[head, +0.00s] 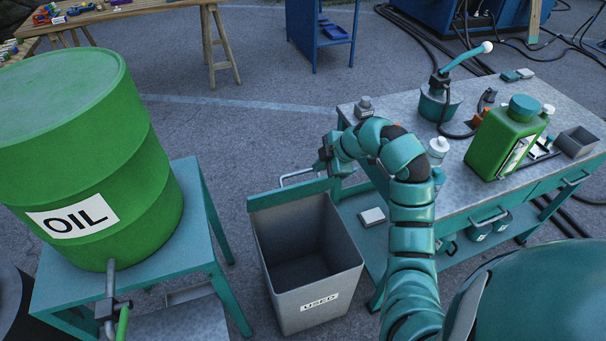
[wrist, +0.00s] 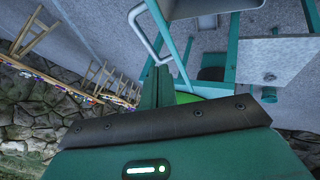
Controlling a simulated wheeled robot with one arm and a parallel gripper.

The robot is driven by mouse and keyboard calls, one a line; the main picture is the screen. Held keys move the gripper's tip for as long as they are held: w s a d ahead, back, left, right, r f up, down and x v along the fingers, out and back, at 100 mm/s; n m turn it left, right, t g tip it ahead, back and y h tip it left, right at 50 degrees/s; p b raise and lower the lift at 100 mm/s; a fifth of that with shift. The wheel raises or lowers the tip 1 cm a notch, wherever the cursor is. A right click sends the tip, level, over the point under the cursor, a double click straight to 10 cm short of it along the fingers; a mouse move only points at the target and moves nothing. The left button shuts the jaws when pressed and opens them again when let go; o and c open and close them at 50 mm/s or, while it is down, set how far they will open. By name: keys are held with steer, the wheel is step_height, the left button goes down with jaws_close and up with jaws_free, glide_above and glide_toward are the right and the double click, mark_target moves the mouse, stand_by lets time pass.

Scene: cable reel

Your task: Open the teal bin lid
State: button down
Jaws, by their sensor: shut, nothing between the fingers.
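The grey bin (head: 320,285) with the "USED" label stands on the floor, its top uncovered and its inside in view. The teal lid (head: 285,194) stands raised along the bin's back edge, seen nearly edge-on, with a grey bar handle (head: 297,173) behind its top. My gripper (head: 323,168) is just above the lid's right end, beside the handle. In the wrist view, the fingers of my gripper (wrist: 157,80) are shut and empty. The grey handle (wrist: 143,28) shows just beyond the fingertips; whether they touch it I cannot tell.
A green oil drum (head: 90,150) sits on a teal stand (head: 185,245) at left. A workbench (head: 465,175) at right carries a green jug (head: 500,140), a teal hand pump (head: 440,100) and a small grey box (head: 577,141). Open floor (head: 255,130) lies behind the bin.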

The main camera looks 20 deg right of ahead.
mark_target(293, 187)
steer(key=p+x, duration=0.2)
steer(key=x, duration=0.7)
steer(key=shift+w+f+p, duration=0.1)
steer(key=shift+w+p, duration=0.1)
steer(key=shift+p, duration=0.2)
steer(key=shift+w+a+f, duration=0.15)
steer(key=shift+f, duration=0.05)
